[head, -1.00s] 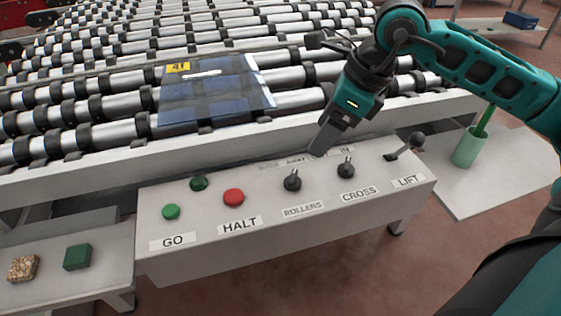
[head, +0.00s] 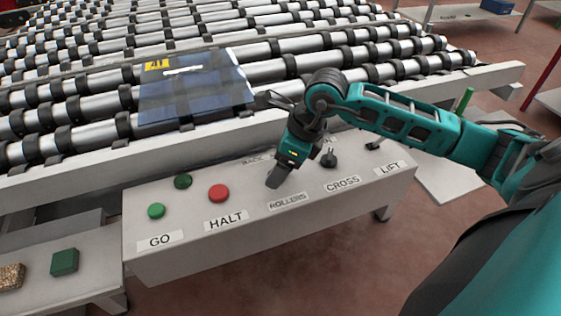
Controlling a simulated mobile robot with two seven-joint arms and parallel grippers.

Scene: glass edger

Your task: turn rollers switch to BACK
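The ROLLERS label (head: 288,201) is on the sloped top of the grey control panel (head: 190,250). My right gripper (head: 274,183) points down right above this label, where the rollers switch stands. The gripper hides the switch, so I cannot see which way it points or whether the fingers touch it. My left gripper is not in view.
The black CROSS switch (head: 329,158) is close to the right of my gripper, with the LIFT lever (head: 375,145) beyond. The red HALT button (head: 219,193) and green GO button (head: 156,211) are left. A dark glass sheet (head: 190,100) lies on the rollers behind.

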